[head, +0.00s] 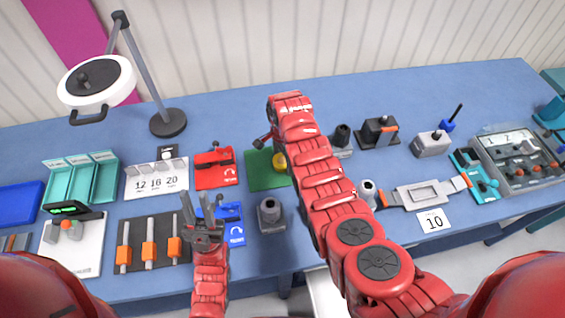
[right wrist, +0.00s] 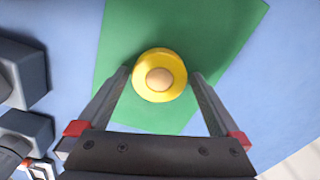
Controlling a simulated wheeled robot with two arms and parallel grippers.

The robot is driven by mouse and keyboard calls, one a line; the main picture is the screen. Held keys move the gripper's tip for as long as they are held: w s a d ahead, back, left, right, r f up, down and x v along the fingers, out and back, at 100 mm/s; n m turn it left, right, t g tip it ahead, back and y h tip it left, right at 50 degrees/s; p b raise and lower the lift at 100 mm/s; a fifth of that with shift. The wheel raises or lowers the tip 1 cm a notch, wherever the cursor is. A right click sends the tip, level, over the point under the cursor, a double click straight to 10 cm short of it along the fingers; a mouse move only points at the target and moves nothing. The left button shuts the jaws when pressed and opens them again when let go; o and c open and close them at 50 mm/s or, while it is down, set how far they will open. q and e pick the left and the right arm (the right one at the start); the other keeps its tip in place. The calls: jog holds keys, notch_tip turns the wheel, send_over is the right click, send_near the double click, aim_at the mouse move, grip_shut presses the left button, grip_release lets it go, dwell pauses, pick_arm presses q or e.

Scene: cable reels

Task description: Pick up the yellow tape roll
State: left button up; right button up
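The yellow tape roll (right wrist: 159,61) lies on a green mat (right wrist: 215,35) with its tan core facing the camera in the right wrist view. In the head view the roll (head: 279,162) is partly hidden behind my right arm. My right gripper (right wrist: 160,78) is open, with one finger on each side of the roll. I cannot tell whether the fingers touch it. In the head view my right gripper is mostly hidden by its arm. My left gripper (head: 206,228) is over the blue fixture, with its fingers apart and nothing seen between them.
A red fixture (head: 214,170) stands left of the mat and a grey block (head: 270,214) stands in front of it. A blue fixture (head: 232,212) lies by my left gripper. A lamp (head: 167,123) stands at the back left of the blue table (head: 240,110).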

jog(key=c, duration=1.1)
jog(key=shift+c, duration=0.2)
